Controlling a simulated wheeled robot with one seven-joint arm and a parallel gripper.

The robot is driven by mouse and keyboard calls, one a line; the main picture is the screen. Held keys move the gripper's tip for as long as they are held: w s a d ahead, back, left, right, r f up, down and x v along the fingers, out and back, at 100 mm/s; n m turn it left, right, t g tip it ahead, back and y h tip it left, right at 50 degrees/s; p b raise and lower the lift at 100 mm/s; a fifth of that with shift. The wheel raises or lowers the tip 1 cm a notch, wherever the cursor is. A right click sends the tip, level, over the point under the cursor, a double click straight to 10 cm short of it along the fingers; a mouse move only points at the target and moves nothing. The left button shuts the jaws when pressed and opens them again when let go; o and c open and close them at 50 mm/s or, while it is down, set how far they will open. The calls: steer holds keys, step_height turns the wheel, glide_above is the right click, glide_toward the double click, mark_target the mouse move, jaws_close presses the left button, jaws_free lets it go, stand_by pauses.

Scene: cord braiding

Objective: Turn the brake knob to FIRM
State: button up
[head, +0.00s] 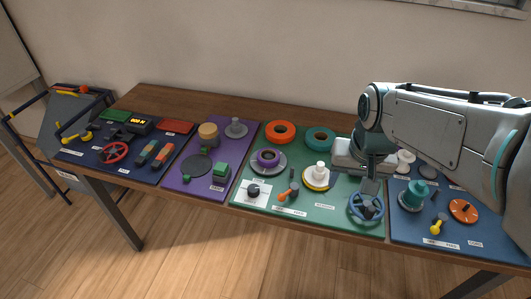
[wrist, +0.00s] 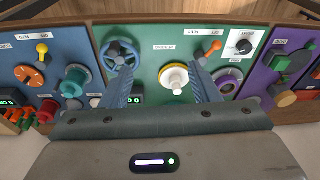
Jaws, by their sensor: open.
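A black knob (head: 253,189) sits on a white square plate at the front left of the green panel. It also shows at the upper right in the wrist view (wrist: 243,46). It looks like the brake knob, but its lettering and setting are too small to read. My gripper (head: 369,190) is over the right part of the green panel, near the blue handwheel (head: 367,208), well right of the black knob. In the wrist view my gripper (wrist: 162,64) has its blue fingers apart with nothing held between them. A white spool (wrist: 175,78) lies below and between them.
Orange (head: 280,132) and teal (head: 320,139) rings lie at the back. A purple panel (head: 178,186) adjoins on the left. The space above the knob is clear.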

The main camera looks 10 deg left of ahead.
steer(key=w+a+f+g, duration=0.1)
steer(key=w+a, duration=0.3)
steer(key=a, duration=0.3)
steer(key=w+a+f, duration=0.2)
steer(key=w+a, duration=0.3)
steer(key=a, duration=0.1)
steer(key=g, duration=0.1)
glide_toward(253, 188)
steer(key=shift+n, duration=0.3)
step_height(253, 188, down, 9)
steer(key=shift+a+r+p, duration=0.1)
steer(key=shift+a+p, duration=0.05)
steer(key=shift+p, duration=0.7)
steer(key=c, duration=1)
